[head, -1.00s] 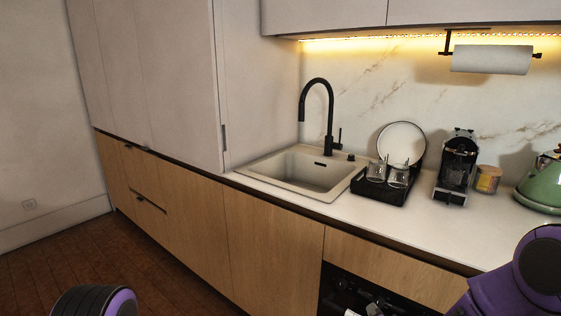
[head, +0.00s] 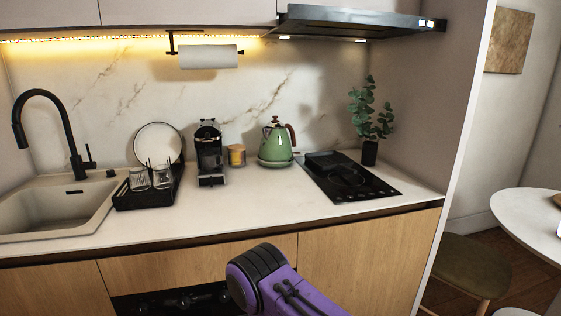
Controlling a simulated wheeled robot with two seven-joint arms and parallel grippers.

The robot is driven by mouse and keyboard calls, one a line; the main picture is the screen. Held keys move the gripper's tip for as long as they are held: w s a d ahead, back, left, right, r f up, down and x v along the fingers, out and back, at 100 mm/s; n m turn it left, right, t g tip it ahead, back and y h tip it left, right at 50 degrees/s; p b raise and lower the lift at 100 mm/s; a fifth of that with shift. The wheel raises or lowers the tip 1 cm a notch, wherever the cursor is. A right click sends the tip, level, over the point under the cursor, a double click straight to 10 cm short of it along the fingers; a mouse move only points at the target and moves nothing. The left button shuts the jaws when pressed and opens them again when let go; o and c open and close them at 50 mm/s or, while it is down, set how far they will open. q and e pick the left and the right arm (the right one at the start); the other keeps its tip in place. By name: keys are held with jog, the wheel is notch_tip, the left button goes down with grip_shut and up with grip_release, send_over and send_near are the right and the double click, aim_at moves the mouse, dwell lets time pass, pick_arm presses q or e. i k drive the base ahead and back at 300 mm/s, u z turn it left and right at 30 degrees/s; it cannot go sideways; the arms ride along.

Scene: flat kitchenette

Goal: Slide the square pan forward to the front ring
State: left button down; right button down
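The square pan (head: 325,160) is a dark, low shape at the back of the black hob (head: 365,187). It blends with the black glass, so its edges and handle are hard to make out. A ring (head: 347,174) shows faintly on the hob in front of it, on a bare part of the glass. A purple and black link of my arm rises from the bottom edge, well short of the hob. Neither of my grippers shows in the head view.
A green kettle (head: 276,144) stands just left of the hob, with a jar (head: 236,155) and a coffee machine (head: 209,153) beyond it. A potted plant (head: 370,120) stands behind the hob's right side. The extractor hood (head: 350,22) hangs above. The front counter is clear.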

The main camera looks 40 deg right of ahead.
aim_at(328, 160)
jog(key=z, duration=2.15)
jog(key=i, duration=0.45)
jog(key=z, duration=0.1)
